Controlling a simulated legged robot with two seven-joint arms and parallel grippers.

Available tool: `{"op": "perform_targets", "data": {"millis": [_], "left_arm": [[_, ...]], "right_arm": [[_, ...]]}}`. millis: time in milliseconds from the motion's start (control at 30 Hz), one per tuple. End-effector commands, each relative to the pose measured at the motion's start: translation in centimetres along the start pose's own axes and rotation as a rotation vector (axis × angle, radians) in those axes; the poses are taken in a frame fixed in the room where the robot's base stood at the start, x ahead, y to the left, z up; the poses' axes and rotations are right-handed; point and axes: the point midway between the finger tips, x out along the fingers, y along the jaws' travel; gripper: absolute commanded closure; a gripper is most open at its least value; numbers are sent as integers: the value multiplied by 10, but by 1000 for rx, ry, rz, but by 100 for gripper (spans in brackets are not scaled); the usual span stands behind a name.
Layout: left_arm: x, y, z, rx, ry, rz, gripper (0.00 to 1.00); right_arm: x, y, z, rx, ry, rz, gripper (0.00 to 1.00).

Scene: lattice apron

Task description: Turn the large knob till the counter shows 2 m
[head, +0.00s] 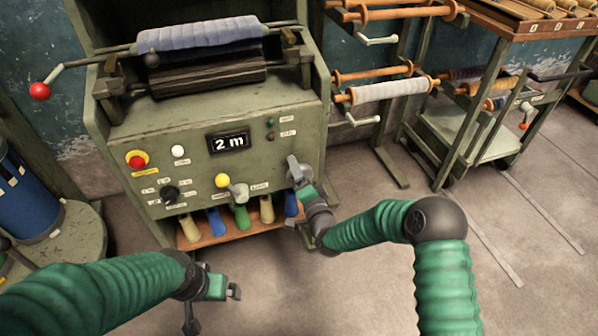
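The counter (229,142) on the green machine's front panel reads "2 m". A black knob (171,193) with small labels around it sits at the panel's lower left. My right gripper (295,170) is at the panel's lower right corner, against or just in front of a grey round part there. The gripper hides most of that part, so I cannot tell whether it grips it or whether it is the large knob. My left gripper (235,291) hangs in front of and below the panel, away from the controls. Its finger opening cannot be made out.
The panel also carries a red button (137,161), a yellow knob (221,180) and a grey lever (238,192). Several coloured handles stand in a shelf (238,228) below. A red-balled crank (40,91) juts out left. Roll racks (385,92) and a cart (470,135) stand right.

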Motion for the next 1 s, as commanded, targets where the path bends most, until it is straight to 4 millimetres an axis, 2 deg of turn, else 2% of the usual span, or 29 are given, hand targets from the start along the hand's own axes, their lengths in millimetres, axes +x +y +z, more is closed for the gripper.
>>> {"op": "perform_targets", "data": {"millis": [567,600,733,1000], "left_arm": [[0,0,0,0,0,0,4],[0,0,0,0,0,0,4],[0,0,0,0,0,0,4],[-1,0,0,0,0,0,4]], "right_arm": [[-1,5,0,32,-1,9,67],[-1,5,0,32,-1,9,21],[-1,4,0,31,0,7,4],[-1,2,0,31,0,3,4]]}}
